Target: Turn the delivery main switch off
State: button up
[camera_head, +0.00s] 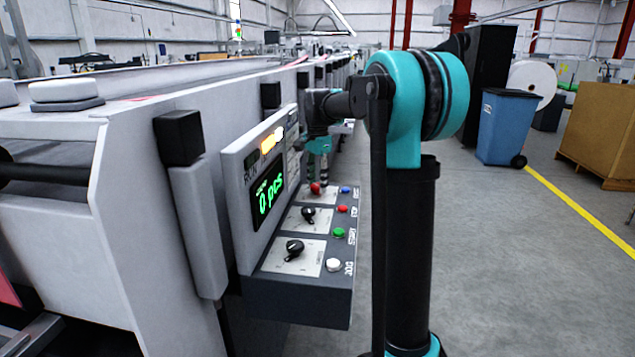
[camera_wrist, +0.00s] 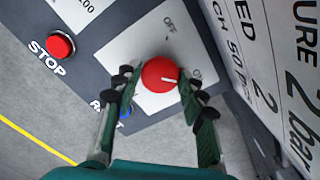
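The delivery main switch is a round red knob (camera_wrist: 158,72) on a light plate, with OFF printed above it and ON to its right in the wrist view. Its short white mark points right, roughly toward ON. In the head view the red knob (camera_head: 315,188) is at the far end of the grey control panel. My gripper (camera_wrist: 158,80) has one finger on each side of the knob, open around it. The fingertips are very close to its sides; I cannot tell whether they touch. In the head view my gripper (camera_head: 318,172) points down over the knob.
A red STOP button (camera_wrist: 60,46) and a partly hidden blue button (camera_wrist: 125,112) lie left of the knob. A printed upright panel (camera_wrist: 270,70) stands close on the right. Black selector knobs (camera_head: 294,248) and a lit display (camera_head: 267,195) are nearer in the head view.

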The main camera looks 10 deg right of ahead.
jog(key=c, duration=0.6)
jog(key=shift+n, duration=0.4)
jog(key=n, duration=0.2)
jog(key=shift+n, duration=0.4)
jog(key=n, duration=0.3)
jog(key=shift+n, duration=0.4)
jog(key=n, duration=1)
jog(key=shift+n, duration=0.4)
